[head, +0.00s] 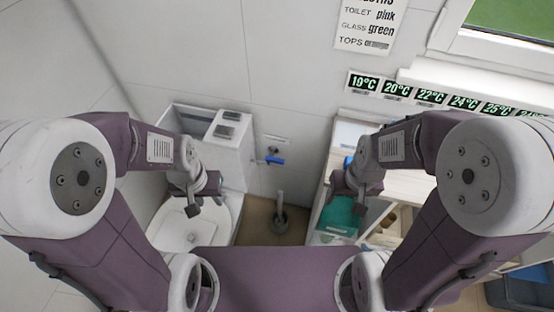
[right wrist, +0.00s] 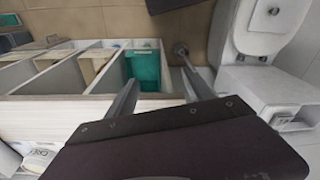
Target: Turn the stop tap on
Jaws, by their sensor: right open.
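The stop tap (head: 274,160) has a blue lever, lying roughly sideways, on the tiled wall between the toilet and the shelf cart. A small label (head: 275,139) is above it. My left gripper (head: 208,205) is over the toilet, left of and apart from the tap; its fingers look spread and empty. My right gripper (head: 348,205) is in front of the cart, right of and apart from the tap. It is open and empty in the right wrist view (right wrist: 160,92). I cannot make out the tap in the right wrist view.
The toilet (head: 232,205) stands at the left, with a brush (head: 281,215) on the floor beside it. The cart (head: 318,205) at the right holds a teal bin (right wrist: 142,66). Temperature signs (head: 430,96) are on the wall. Space before the tap looks clear.

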